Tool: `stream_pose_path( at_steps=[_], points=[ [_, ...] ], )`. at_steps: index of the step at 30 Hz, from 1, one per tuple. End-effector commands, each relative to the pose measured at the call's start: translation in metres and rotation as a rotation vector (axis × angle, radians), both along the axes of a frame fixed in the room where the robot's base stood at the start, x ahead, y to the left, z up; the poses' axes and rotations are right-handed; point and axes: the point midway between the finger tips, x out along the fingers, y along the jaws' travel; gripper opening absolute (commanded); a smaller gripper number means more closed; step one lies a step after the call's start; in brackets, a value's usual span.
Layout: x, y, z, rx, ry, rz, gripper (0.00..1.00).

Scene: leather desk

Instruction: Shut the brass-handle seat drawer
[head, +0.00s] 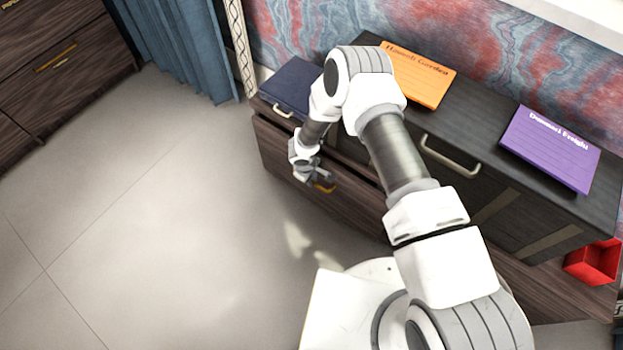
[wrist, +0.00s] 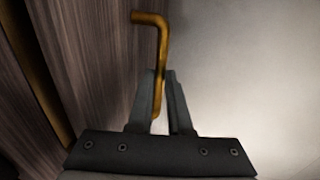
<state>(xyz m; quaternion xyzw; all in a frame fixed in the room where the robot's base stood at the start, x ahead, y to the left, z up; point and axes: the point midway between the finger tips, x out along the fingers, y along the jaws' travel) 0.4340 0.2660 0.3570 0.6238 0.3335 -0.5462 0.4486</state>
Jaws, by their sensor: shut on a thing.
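The wooden drawer (head: 348,203) is in the lower front of the dark cabinet, left of my arm in the head view. A dark gap shows along its top edge, so it stands a little out. Its brass handle (head: 324,188) is partly hidden by my gripper (head: 318,178). In the wrist view the brass handle (wrist: 150,62) rises between the two fingers of my gripper (wrist: 166,85), which are shut on its lower part. The drawer front (wrist: 85,60) fills the left of that view. My arm hides part of the cabinet.
A pale handle (head: 450,158) juts from the upper front. A red box (head: 594,262) is at the right. The floor (head: 150,220) to the left is clear.

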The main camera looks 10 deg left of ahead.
Motion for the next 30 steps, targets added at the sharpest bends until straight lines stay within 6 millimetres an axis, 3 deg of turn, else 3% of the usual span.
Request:
stream_pose_path(
  at_steps=[5,16,28,29,30],
  points=[
    [0.003,-0.002,-0.001,-0.001,-0.001,-0.001,0.00],
    [0.030,-0.013,-0.001,-0.002,-0.001,-0.003,0.00],
    [0.036,-0.016,0.001,-0.003,-0.005,-0.001,0.00],
    [0.037,-0.016,0.001,-0.003,-0.006,-0.002,0.21],
    [0.037,-0.016,0.001,-0.003,-0.006,-0.002,0.28]
  ],
)
